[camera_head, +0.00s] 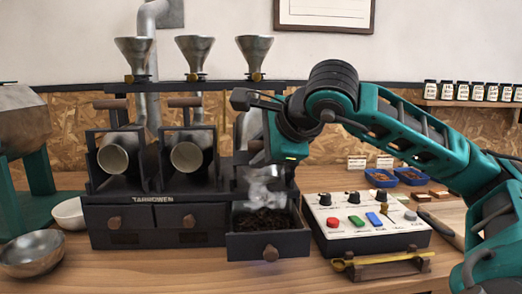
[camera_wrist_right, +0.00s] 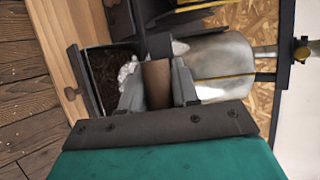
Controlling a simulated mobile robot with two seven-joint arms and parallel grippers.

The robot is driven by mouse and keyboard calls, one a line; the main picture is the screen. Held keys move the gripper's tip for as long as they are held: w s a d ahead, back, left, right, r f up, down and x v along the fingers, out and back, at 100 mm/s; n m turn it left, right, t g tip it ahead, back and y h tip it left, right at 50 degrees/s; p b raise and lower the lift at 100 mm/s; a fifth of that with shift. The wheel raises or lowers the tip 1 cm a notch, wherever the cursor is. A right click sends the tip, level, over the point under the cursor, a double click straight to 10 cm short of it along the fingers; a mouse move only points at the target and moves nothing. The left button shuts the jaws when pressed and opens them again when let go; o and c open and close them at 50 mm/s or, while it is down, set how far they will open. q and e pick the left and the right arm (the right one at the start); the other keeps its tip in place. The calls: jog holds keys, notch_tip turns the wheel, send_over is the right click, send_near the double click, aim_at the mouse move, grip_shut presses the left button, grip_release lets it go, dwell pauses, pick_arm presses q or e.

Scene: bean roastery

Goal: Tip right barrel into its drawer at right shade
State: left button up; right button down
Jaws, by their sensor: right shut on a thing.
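The right barrel (camera_head: 247,126), a grey metal drum, is mostly hidden behind my right gripper in the head view. In the wrist view the barrel (camera_wrist_right: 222,68) lies beside the fingers. My right gripper (camera_wrist_right: 157,85) is shut on its brown wooden handle (camera_wrist_right: 157,72). The right drawer (camera_head: 268,245) below is pulled open and holds dark beans (camera_head: 262,222). Pale smoke (camera_head: 264,190) hangs above them. The drawer (camera_wrist_right: 86,80) and beans also show in the wrist view. The barrel's mouth is hidden, so its exact tilt is unclear. My left gripper is not in view.
The left barrel (camera_head: 113,158) and middle barrel (camera_head: 187,157) face forward above shut drawers. Funnels (camera_head: 253,50) stand over the rack. A control box (camera_head: 365,222) with coloured buttons is close right of the open drawer. A metal bowl (camera_head: 33,254) stands at left.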

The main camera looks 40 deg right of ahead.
jog(key=c, duration=0.9)
grip_release()
jog(key=v, duration=1.3)
jog(key=shift+w, duration=0.1)
jog(key=shift+c, duration=0.2)
dwell(0.8)
